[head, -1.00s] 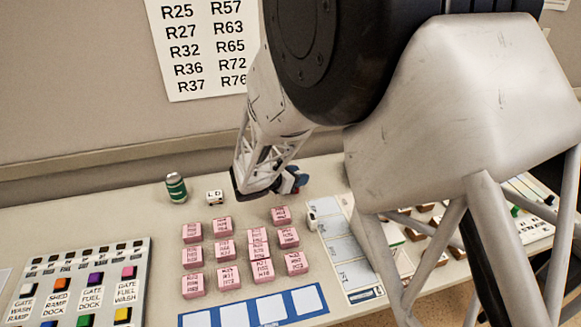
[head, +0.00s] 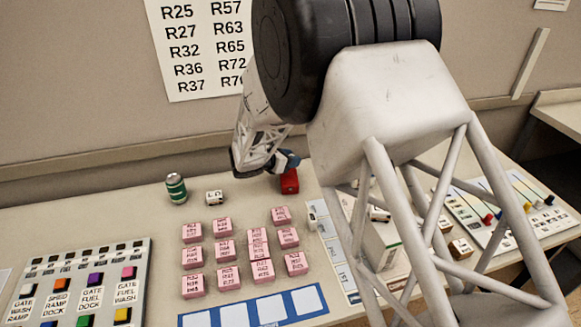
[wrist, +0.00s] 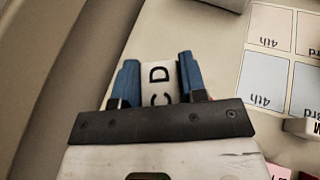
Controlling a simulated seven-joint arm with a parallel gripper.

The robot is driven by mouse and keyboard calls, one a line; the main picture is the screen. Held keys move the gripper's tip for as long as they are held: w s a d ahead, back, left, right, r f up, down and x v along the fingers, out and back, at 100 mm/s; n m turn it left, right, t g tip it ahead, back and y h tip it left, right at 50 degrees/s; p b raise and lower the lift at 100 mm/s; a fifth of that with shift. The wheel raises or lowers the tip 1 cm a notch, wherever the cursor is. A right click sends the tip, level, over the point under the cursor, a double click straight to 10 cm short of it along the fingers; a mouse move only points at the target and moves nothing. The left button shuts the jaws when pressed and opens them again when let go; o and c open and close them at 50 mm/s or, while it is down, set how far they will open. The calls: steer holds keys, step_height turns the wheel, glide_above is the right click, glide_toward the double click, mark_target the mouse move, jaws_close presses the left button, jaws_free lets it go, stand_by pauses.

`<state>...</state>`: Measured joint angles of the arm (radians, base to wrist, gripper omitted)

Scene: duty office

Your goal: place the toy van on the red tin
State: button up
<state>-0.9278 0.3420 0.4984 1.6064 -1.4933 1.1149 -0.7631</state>
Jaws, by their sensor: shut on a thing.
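My gripper (head: 287,160) is shut on the toy van, a white body with black letters reading like "C D" (wrist: 159,86), between the blue fingers in the wrist view. In the head view the fingers mostly hide the van. The red tin (head: 289,183) stands on the table just below the fingers in the head view, its upper part partly covered by the gripper. I cannot tell whether van and tin touch.
Several pink blocks (head: 225,249) lie in front. A card with blue and white squares (head: 338,248) lies to the right, near a white box (head: 384,240). The wall is close behind.

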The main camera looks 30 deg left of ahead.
steer(key=shift+f, duration=1.75)
steer(key=o, duration=0.9)
steer(key=shift+f, duration=0.1)
steer(key=v, duration=1.2)
steer(key=shift+r, duration=0.25)
steer(key=shift+d, duration=0.1)
